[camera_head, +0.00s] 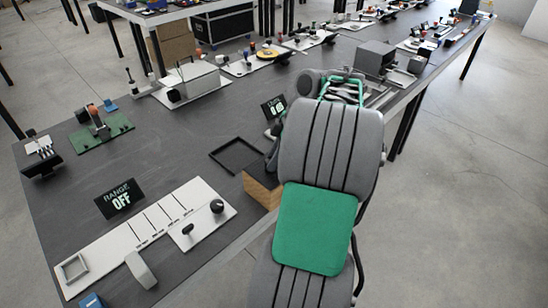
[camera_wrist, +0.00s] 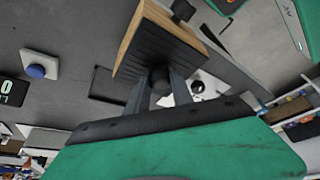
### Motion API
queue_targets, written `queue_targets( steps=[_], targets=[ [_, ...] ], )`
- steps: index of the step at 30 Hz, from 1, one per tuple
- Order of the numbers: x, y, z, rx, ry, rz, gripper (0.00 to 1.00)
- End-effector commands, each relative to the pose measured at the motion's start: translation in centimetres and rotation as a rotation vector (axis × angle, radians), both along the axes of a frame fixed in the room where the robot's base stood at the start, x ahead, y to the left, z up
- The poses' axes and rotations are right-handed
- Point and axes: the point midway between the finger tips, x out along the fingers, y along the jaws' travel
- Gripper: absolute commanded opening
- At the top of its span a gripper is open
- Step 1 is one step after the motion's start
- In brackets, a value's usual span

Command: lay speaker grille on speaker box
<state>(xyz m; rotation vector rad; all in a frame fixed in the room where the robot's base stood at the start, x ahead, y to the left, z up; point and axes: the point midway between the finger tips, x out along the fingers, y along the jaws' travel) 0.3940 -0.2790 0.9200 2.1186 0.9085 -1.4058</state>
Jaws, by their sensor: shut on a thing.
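The speaker box (camera_head: 260,193) is a wooden block at the table's front edge in the head view, partly hidden behind my arm. In the wrist view, its tan wooden edges (camera_wrist: 180,24) show around a dark ribbed panel, the speaker grille (camera_wrist: 152,48). My gripper (camera_wrist: 160,82) is shut on a small dark knob in the grille's middle. The grille is over the box's face, with wood showing along two sides. Whether it touches the box all round I cannot tell. In the head view my arm hides the gripper's tips.
An empty black square frame (camera_head: 236,156) lies on the table just left of the box. A white panel with knobs (camera_head: 202,214) and a black RANGE OFF sign (camera_head: 119,199) stand further left. A small dark sign (camera_head: 273,107) stands behind. Bare grey table lies between them.

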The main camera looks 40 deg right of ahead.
Motion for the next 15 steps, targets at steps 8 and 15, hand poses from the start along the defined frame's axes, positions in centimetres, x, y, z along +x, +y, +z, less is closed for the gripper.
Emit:
queue_targets(
  steps=[8,15],
  targets=[
    [0.01,-0.01,-0.44,-0.001,-0.001,0.0,0.28],
    [0.0,0.0,-0.39,0.0,0.0,0.0,0.48]
  ],
)
